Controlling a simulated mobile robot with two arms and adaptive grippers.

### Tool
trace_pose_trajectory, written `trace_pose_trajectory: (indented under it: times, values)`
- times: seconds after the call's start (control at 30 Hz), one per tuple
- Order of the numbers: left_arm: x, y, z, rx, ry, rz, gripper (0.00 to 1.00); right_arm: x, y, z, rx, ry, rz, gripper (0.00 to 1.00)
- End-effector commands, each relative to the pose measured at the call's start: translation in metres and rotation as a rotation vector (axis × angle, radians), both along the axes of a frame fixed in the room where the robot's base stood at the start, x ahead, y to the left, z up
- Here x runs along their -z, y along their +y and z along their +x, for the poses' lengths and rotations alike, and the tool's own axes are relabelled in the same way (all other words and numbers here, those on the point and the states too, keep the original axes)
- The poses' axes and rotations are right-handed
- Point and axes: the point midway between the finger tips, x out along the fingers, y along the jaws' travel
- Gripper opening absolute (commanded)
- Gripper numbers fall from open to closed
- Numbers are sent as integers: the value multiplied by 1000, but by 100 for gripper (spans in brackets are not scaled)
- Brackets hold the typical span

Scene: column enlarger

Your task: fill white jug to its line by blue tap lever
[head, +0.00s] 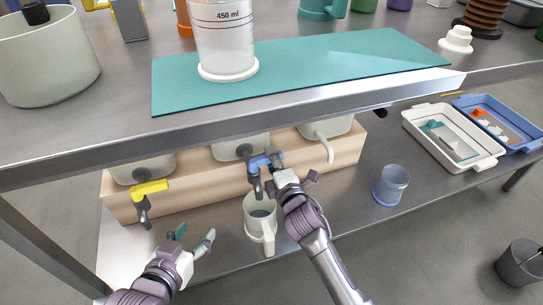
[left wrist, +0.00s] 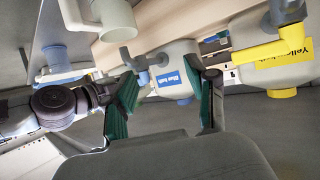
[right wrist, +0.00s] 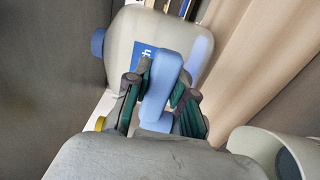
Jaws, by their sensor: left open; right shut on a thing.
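The white jug (head: 252,228) stands upright on the lower shelf, below the blue tap. A dark grey-blue surface shows inside it in the head view; its fill line cannot be made out. The jug also shows in the left wrist view (left wrist: 105,18) and partly in the right wrist view (right wrist: 256,143). The blue tap lever (head: 262,160) is above the jug. My right gripper (head: 282,172) is shut on the lever, which sits between its fingers in the right wrist view (right wrist: 163,78). My left gripper (head: 194,238) is open and empty, left of the jug.
A yellow tap lever (head: 150,187) is left of the blue one. A white tap spout (head: 325,145) is to the right. A clear bluish beaker (head: 391,185) stands right of my right arm. The upper bench edge (head: 240,114) overhangs the taps.

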Motion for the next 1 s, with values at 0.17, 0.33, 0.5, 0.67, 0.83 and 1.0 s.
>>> trace_pose_trajectory:
  times: [0.17,0.33,0.5,0.67,0.83,1.0]
  values:
    - [30,15,-33,-19,254,60,57,-3,2,2,-55,0,-5,0]
    - [54,29,-74,-37,496,112,57,-3,3,5,-112,0,-5,0]
    - [66,42,-115,-53,703,154,57,-3,5,8,-181,-1,-4,0]
    - [65,47,-132,-59,781,170,57,-2,6,11,-263,0,-4,0]
    - [66,47,-133,-59,788,171,57,1,7,11,-280,2,1,0]
    - [66,47,-133,-59,787,171,57,1,7,11,-278,2,1,0]
